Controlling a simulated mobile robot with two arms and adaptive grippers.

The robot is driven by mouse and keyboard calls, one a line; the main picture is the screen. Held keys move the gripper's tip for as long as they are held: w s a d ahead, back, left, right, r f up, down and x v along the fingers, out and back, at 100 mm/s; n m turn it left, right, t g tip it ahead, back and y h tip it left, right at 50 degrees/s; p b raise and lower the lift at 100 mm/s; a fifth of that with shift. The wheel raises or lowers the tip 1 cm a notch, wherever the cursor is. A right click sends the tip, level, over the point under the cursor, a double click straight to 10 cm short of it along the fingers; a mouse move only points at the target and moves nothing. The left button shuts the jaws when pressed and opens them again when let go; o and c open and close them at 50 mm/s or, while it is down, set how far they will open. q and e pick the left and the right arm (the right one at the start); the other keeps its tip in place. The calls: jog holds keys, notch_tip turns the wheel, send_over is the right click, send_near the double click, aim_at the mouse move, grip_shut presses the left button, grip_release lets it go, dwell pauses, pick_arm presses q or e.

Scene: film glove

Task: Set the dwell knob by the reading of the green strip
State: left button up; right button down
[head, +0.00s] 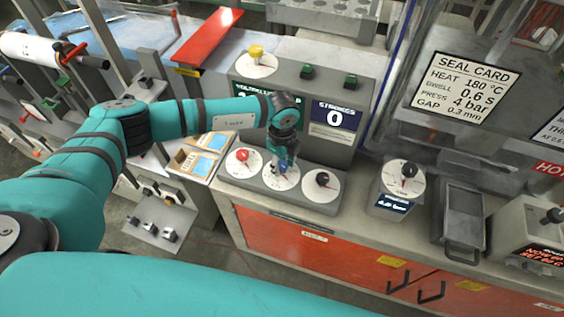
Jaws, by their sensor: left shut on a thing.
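My left gripper (285,163) points down at the middle dial (279,181) of a three-dial panel and is shut on its knob, which the fingers mostly hide. A red knob (243,155) is on the dial to the left and a black knob (322,179) on the dial to the right. The dial names are too small to read, so I cannot tell which is dwell. A green strip (254,88) on the grey console is partly covered by my left wrist, and its reading is hidden. My right gripper is not in view.
A seal card (462,85) reads heat 180 °C, dwell 0.6 s, press 4 bar, gap 0.3 mm. A blue strokes display (333,116) shows 0. A yellow knob (256,51) and two green switches top the console. Another black knob (408,170) stands on a separate box to the right.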

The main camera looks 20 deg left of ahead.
pick_arm(q)
jog(key=m+b, duration=0.3)
jog(key=shift+f, duration=0.2)
jog(key=m+b, duration=0.8)
jog(key=shift+a+m+b, duration=0.1)
jog(key=shift+m+b, duration=0.2)
jog(key=m+b, duration=0.9)
jog(key=shift+b, duration=0.4)
jog(key=shift+a+r+m+b, duration=0.1)
jog(key=shift+r+m+b, duration=0.05)
jog(key=shift+m+b, duration=0.65)
jog(key=shift+r+m+b, duration=0.1)
jog(key=shift+m+b, duration=0.5)
jog(key=shift+m, duration=0.3)
jog(key=shift+r, duration=0.1)
